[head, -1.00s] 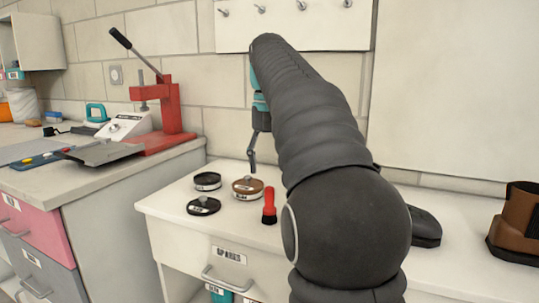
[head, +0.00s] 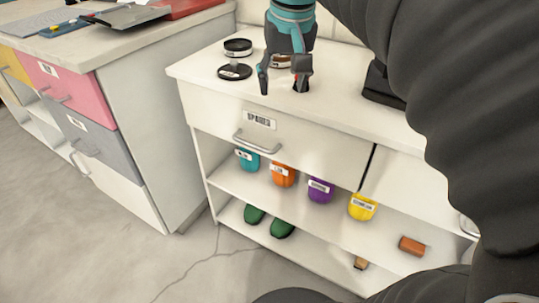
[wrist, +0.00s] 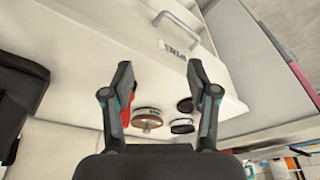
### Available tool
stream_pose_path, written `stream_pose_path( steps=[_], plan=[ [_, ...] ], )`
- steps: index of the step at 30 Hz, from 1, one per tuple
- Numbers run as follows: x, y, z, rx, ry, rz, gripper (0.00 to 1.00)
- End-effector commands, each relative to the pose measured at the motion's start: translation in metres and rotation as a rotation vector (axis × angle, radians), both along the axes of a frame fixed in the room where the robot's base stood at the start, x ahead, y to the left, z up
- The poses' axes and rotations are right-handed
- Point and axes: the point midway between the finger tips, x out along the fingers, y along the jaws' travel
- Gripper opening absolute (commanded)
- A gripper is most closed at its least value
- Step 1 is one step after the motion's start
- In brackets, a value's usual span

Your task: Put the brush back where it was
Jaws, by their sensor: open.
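My gripper (head: 283,84) is open over the white bench top, near its front edge; it also shows in the wrist view (wrist: 160,75). A red and black upright item (wrist: 126,97) stands by the left finger in the wrist view, partly hidden by it. In the head view that finger hides most of it. I cannot tell whether it is the brush. A brown block (head: 411,246) on the upper open shelf and a tan piece (head: 360,263) on the lower shelf could also be brushes. Nothing shows held between the fingers.
Round tins (head: 235,71) stand left of my gripper. Below the drawer (head: 258,121), teal, orange, purple and yellow labelled items (head: 320,190) line the shelf. Green shoes (head: 282,228) sit lower. The floor in front is clear.

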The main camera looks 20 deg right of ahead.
Motion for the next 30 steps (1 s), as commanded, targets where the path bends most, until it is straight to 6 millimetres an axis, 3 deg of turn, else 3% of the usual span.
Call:
stream_pose_path(
  steps=[1,9,15,20,30],
  plan=[
    [-0.016,0.009,-0.014,-0.005,-0.025,0.028,0.59],
    [-0.079,0.042,-0.1,-0.03,-0.16,0.15,0.59],
    [-0.108,0.054,-0.147,-0.039,-0.225,0.205,0.59],
    [-0.115,0.056,-0.16,-0.042,-0.241,0.219,0.59],
    [-0.115,0.056,-0.161,-0.041,-0.24,0.219,0.59]
  ],
)
